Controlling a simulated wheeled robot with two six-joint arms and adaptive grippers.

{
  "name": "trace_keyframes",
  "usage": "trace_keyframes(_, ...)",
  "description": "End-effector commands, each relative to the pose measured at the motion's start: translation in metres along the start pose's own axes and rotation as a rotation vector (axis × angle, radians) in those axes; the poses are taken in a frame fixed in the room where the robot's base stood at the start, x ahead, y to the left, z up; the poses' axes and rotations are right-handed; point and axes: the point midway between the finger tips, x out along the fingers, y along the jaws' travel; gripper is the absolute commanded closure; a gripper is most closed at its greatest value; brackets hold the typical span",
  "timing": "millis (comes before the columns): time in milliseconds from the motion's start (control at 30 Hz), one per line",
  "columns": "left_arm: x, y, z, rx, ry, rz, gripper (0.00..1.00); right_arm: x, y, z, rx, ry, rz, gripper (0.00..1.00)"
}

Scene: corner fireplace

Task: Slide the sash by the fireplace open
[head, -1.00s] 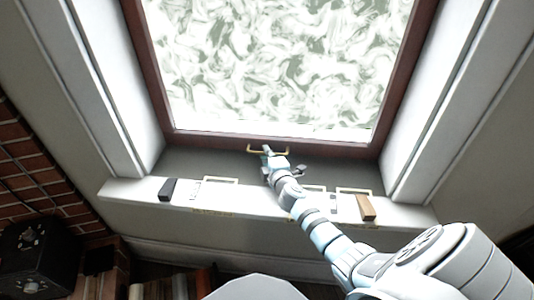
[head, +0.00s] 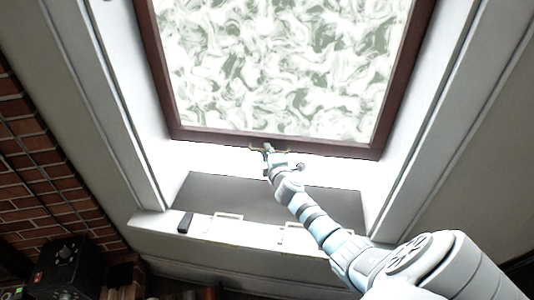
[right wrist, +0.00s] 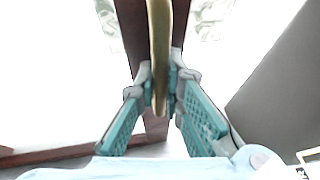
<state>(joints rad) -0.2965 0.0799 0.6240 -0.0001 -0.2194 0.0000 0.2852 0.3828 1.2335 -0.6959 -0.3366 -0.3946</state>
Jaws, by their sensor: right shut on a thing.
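The sash (head: 160,75) is a dark brown frame around swirled, frosted glass. A bright gap (head: 215,160) shows between its bottom rail and the grey sill. A brass handle (head: 285,152) sits on the bottom rail. My right gripper (head: 268,149) is at this handle. In the right wrist view, the teal-padded fingers of the right gripper (right wrist: 160,88) are shut on the brass handle (right wrist: 158,35), one on each side. The brown frame (right wrist: 133,40) shows behind it. My left gripper is not in view.
My right arm covers the ledge's right part. White jambs flank the sash. A brick wall (head: 35,150) and a black box (head: 68,262) are at left.

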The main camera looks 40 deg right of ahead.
Motion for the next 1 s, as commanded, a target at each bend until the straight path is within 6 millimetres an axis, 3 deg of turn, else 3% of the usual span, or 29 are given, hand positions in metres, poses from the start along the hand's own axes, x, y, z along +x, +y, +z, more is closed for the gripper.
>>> trace_keyframes(33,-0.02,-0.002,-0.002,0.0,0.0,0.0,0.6,-0.003,0.023,-0.002,0.002,0.002,0.006,1.0)
trace_keyframes(267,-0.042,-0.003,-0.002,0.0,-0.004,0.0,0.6,-0.008,0.046,-0.005,0.002,0.002,0.005,1.0)
trace_keyframes(700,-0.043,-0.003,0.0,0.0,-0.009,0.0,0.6,-0.008,0.046,-0.006,0.001,0.003,0.003,1.0)
trace_keyframes(733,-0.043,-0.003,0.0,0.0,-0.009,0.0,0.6,-0.008,0.046,-0.006,0.001,0.003,0.002,0.9)
trace_keyframes(800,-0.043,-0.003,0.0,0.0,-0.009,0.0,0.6,-0.008,0.045,-0.006,0.001,0.003,0.002,0.82)
trace_keyframes(1000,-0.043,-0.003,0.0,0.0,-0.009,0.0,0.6,-0.008,0.044,-0.006,0.0,0.002,0.0,0.82)
